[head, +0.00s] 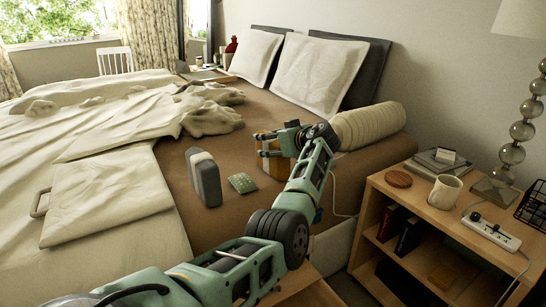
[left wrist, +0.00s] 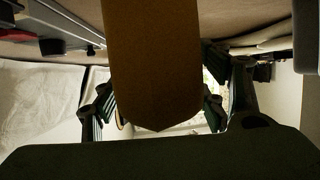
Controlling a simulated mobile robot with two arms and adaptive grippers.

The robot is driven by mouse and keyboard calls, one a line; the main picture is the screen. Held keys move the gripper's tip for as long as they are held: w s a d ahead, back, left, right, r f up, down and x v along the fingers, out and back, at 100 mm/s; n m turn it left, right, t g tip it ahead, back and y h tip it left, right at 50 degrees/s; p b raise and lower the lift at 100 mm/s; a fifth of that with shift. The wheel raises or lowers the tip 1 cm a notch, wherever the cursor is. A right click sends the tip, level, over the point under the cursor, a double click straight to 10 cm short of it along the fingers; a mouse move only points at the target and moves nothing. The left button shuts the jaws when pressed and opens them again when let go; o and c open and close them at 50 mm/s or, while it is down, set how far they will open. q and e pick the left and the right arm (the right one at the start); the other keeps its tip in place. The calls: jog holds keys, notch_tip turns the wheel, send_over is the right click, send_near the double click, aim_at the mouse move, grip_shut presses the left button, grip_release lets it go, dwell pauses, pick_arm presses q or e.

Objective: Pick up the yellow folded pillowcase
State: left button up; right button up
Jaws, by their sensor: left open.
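The yellow folded pillowcase (head: 271,146) stands as a small yellow-brown block on the brown bed sheet, near the bed's right edge. My left gripper (head: 268,143) reaches it from the right, and its fingers partly cover it in the head view. In the left wrist view the pillowcase (left wrist: 152,65) is a large brown-yellow shape running down between the two fingers (left wrist: 158,108). The fingers are open, one on each side, with gaps that look clear. I cannot tell whether either finger touches it. My right gripper is not in view.
A nightstand (head: 425,205) with a mug (head: 445,191) and lamp (head: 522,130) stands at right. Pillows (head: 322,72) lie behind.

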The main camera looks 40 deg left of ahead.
pick_arm(q)
jog(key=shift+r, duration=0.1)
grip_shut()
dwell(0.5)
